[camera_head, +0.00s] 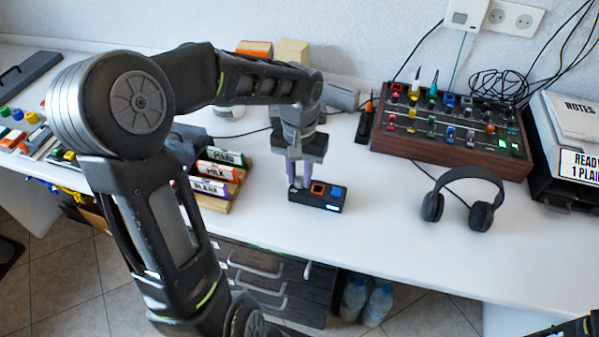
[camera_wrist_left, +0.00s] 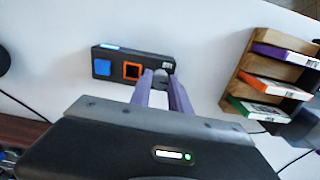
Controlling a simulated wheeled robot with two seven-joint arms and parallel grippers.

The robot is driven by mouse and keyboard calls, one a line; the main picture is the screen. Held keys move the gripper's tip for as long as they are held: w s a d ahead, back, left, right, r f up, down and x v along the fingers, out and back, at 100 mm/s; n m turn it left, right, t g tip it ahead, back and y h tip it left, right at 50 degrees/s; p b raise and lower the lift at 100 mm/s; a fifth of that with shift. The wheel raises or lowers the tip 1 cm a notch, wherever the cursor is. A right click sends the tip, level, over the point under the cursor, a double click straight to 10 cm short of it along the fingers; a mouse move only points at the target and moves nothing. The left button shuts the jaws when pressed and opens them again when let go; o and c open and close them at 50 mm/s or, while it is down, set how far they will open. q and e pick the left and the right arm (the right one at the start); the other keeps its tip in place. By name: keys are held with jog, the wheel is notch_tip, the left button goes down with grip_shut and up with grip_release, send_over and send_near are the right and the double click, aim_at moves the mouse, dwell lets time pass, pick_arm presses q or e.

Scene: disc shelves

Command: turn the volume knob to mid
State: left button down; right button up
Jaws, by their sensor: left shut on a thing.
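A small black box (camera_head: 327,201) with an orange-rimmed button (camera_head: 318,188), a blue button (camera_head: 338,191) and a small lit display lies on the white table. In the left wrist view the same box (camera_wrist_left: 115,76) shows its blue button (camera_wrist_left: 106,46) and orange-rimmed square (camera_wrist_left: 132,71). The knob at its end is mostly hidden by the fingers; a grey part of it (camera_wrist_left: 163,66) shows between them. My left gripper (camera_head: 298,184) points down at that end of the box, its purple fingers shut on the knob. The fingers also show in the left wrist view (camera_wrist_left: 164,77).
A wooden rack (camera_head: 222,200) with labelled discs stands left of the box. Headphones (camera_head: 463,199) lie to the right, below a wood-sided mixer (camera_head: 450,138). A black tray with papers (camera_head: 572,150) is at far right. Bare table lies between the box and headphones.

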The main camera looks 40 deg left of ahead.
pick_arm(q)
jog(key=m+p, duration=0.1)
jog(key=m, duration=0.3)
jog(key=shift+r+p, duration=0.15)
jog(key=shift+p, duration=0.15)
jog(key=m+p, duration=0.1)
jog(key=m, duration=0.4)
jog(key=shift+p, duration=0.35)
jog(key=m+p, duration=0.2)
jog(key=m, duration=0.2)
jog(key=shift+m, duration=0.3)
jog(key=shift+m+p, duration=0.75)
jog(key=shift+m, duration=1.15)
jog(key=c, duration=1.2)
grip_release()
